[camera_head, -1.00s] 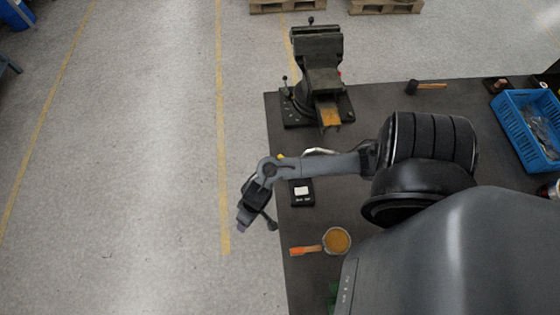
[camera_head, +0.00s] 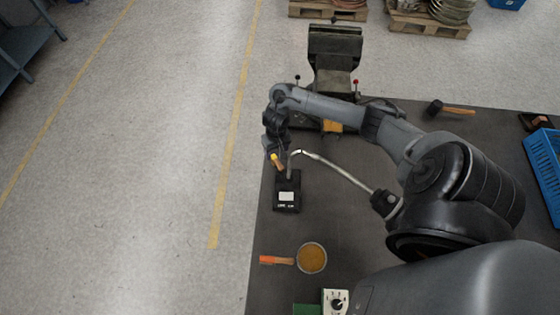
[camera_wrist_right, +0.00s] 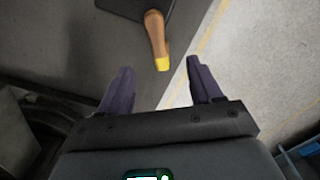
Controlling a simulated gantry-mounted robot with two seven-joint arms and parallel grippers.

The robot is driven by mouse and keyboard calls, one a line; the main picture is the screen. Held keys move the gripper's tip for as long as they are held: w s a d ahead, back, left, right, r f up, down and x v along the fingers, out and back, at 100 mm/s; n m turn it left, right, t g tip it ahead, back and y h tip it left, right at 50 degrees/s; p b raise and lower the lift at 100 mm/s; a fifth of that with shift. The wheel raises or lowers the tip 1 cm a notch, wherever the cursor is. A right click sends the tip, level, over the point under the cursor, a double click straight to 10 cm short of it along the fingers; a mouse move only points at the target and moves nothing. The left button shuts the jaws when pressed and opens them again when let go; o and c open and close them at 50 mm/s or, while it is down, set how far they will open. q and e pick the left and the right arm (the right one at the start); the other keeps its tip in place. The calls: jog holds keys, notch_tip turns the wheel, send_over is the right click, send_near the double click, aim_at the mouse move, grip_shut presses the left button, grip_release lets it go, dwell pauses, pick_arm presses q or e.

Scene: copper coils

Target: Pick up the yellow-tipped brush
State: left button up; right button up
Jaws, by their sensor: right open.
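The yellow-tipped brush (camera_head: 277,162) lies by the left edge of the table, its far part hidden or small in the head view. In the right wrist view its wooden handle (camera_wrist_right: 155,32) ends in a yellow tip that points towards my gripper, near the table edge. My right gripper (camera_wrist_right: 160,84) is open and empty, with the yellow tip ahead of the gap between its two dark fingers. In the head view the right gripper (camera_head: 274,143) hangs just behind the brush, seen small. My left gripper is not in view.
A small black device with a light display (camera_head: 287,190) sits beside the brush, and a curved silver rod passes nearby. A vise (camera_head: 334,50) stands behind. A round pot (camera_head: 311,258), an orange-handled tool (camera_head: 277,260), a hammer (camera_head: 450,109) and a blue crate (camera_head: 546,160) are on the table.

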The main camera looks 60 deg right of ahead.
aim_at(277, 160)
notch_tip(277, 160, down, 2)
jog(key=shift+w+a+f, duration=0.15)
jog(key=shift+f, duration=0.05)
jog(key=shift+d+f+b, duration=0.15)
jog(key=shift+f+b, duration=0.35)
jog(key=shift+f, duration=0.95)
jog(key=shift+d+f+b, duration=0.1)
jog(key=shift+f+b, duration=0.4)
jog(key=shift+f, duration=0.95)
grip_shut()
jog(key=shift+r, duration=0.1)
notch_tip(277, 160, up, 18)
jog(key=p, duration=0.6)
jog(key=shift+p, duration=0.4)
